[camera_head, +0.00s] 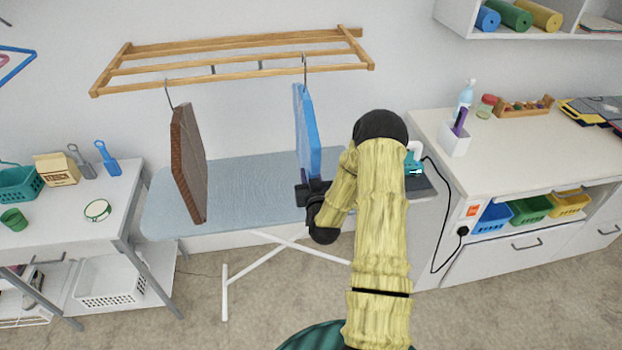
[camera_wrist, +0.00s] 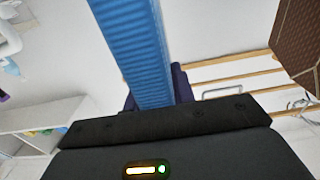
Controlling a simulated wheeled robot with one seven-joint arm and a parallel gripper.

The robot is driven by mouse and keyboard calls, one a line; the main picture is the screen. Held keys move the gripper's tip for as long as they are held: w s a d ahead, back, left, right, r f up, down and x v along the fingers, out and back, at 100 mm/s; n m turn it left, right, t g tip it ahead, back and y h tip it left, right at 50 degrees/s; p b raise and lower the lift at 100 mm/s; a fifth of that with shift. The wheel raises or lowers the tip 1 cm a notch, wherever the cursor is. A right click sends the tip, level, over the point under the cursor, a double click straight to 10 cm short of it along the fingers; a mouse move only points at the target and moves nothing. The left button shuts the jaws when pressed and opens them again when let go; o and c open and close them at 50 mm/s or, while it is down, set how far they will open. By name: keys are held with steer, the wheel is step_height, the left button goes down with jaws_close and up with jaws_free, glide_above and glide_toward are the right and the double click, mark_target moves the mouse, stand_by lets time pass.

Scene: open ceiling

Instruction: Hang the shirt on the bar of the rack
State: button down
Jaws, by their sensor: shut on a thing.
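A flat blue shirt (camera_head: 307,130) hangs upright below the wooden rack (camera_head: 235,44) on the wall. Its hanger hook (camera_head: 304,68) reaches up to the front bar (camera_head: 235,77); I cannot tell whether it rests on the bar. My gripper (camera_head: 313,190) is at the shirt's lower edge and is shut on it. In the wrist view the blue shirt (camera_wrist: 140,45) runs up from between the jaws (camera_wrist: 155,105). A brown garment (camera_head: 188,160) hangs from the front bar to the left, apart from the blue shirt.
An ironing board (camera_head: 245,185) stands below the rack. A teal iron (camera_head: 413,160) with a black cord is at its right end. A white counter (camera_head: 530,150) is at right and a white table (camera_head: 75,225) at left. The bar between the two garments is bare.

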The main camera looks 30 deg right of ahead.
steer(key=shift+x, duration=1.45)
steer(key=shift+w+f, duration=0.15)
steer(key=shift+f, duration=0.1)
steer(key=shift+f+b, duration=1.75)
steer(key=shift+b, duration=0.05)
steer(key=shift+d, duration=0.1)
steer(key=c, duration=1.1)
jaws_free()
